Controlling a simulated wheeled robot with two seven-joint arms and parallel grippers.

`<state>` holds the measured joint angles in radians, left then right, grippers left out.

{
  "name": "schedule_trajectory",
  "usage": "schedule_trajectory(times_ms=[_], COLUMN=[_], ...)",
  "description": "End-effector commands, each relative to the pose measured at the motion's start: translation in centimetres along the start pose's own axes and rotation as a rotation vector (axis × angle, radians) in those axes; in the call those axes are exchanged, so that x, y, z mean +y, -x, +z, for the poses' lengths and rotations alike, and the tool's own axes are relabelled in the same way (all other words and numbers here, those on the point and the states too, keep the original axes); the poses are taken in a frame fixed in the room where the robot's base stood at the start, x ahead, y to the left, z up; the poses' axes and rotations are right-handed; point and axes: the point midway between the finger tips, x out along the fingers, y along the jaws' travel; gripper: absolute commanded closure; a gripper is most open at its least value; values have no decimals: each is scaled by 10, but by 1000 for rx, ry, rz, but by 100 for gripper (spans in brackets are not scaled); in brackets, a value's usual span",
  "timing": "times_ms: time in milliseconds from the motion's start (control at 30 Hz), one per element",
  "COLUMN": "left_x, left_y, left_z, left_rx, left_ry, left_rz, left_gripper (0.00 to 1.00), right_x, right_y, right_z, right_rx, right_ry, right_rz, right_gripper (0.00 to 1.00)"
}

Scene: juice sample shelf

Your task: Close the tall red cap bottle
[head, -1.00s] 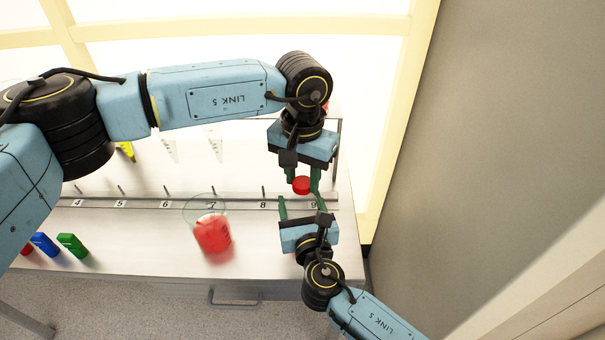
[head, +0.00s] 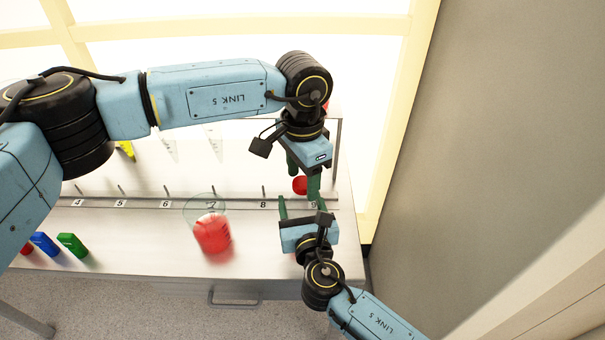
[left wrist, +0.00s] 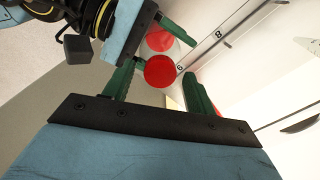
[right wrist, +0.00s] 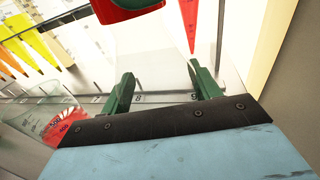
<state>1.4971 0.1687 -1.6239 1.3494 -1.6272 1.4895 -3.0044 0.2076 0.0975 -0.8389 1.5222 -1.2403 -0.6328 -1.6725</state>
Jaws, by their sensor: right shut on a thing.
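The red cap (head: 300,185) is a small round disc near the 9 mark in the head view. My left gripper (head: 303,180) is above it and turned at an angle, with a finger on either side. In the left wrist view the cap (left wrist: 160,72) lies between the open fingers, with gaps on both sides. My right gripper (head: 299,209) is shut on the clear bottle (right wrist: 152,62), which is faint between its fingers in the right wrist view. The cap is above the bottle in that view; I cannot tell whether it is seated.
A clear beaker (head: 205,206) with a blurred red content (head: 212,234) stands near the 7 mark. A green block (head: 72,245) and a blue block (head: 45,244) lie at the left front. A numbered rail crosses the shelf. A wall (head: 500,150) is close on the right.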

Motion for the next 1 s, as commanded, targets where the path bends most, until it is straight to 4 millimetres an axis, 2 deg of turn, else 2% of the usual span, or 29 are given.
schedule_trajectory(times_ms=[267,600,1000], left_x=[0,0,0], left_y=[4,44,45], left_z=[0,0,0], left_rx=[1,0,0], left_ry=[1,1,33], left_rz=[-1,-1,0], left_gripper=[43,43,44], right_x=[0,0,0], right_y=[0,0,0], right_z=[0,0,0], right_rx=[1,1,1], right_ry=[0,0,0], right_rz=[0,0,0], right_gripper=[100,100,100])
